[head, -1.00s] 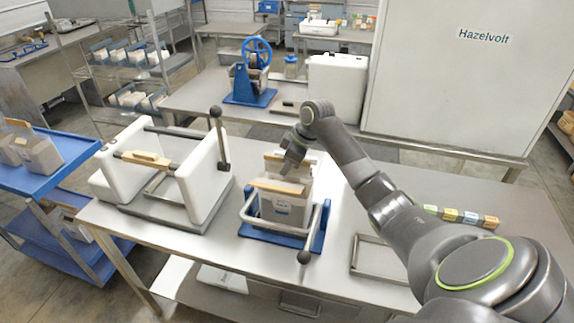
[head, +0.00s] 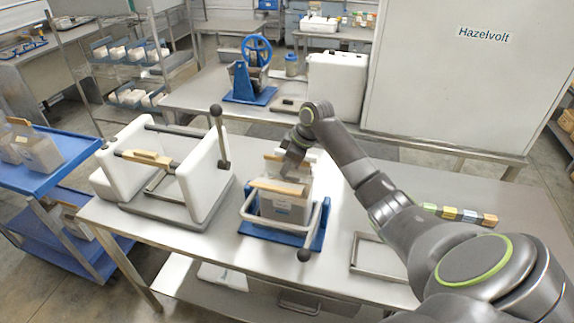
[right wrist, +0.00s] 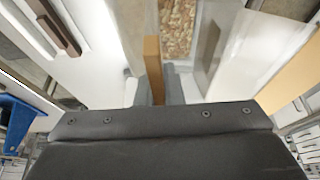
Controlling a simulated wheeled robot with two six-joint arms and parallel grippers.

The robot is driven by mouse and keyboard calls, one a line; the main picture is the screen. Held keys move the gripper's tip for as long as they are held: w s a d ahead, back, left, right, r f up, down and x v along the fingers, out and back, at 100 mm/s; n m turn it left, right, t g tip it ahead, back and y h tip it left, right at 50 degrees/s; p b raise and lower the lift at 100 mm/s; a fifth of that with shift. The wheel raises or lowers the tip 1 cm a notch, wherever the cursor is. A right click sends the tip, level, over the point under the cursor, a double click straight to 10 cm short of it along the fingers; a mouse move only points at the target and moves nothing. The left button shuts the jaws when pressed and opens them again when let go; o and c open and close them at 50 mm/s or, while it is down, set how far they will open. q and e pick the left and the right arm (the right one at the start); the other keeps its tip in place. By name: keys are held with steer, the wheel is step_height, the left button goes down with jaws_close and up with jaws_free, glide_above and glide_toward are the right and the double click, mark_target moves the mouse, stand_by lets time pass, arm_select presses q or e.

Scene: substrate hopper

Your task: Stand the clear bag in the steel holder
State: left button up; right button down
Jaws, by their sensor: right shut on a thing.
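The clear bag (head: 284,209), grey-looking with a small label, stands on a blue-based stand (head: 252,230) with a steel bar around its front. A light wooden strip (head: 278,187) runs along its near side and another is at the far side. My right gripper (head: 291,168) reaches down at the far strip. In the right wrist view its fingers are shut on a wooden strip (right wrist: 153,70), with brown matter (right wrist: 179,28) visible beside it. I cannot tell whether the bag touches the stand's floor. My left gripper is not in view.
A flat steel frame (head: 377,258) lies on the table to the right. A white-sided device (head: 205,177) with a lever stands to the left. A blue cart (head: 80,158) with similar bags is at far left.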

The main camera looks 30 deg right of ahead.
steer(key=shift+f, duration=0.1)
stand_by(0.3)
steer(key=c, duration=1.5)
jaws_free()
steer(key=shift+a, duration=0.1)
steer(key=shift+s+f, duration=0.15)
steer(key=shift+f, duration=0.05)
steer(key=b+v, duration=0.4)
steer(key=v, duration=1.3)
steer(key=shift+r+b, duration=0.35)
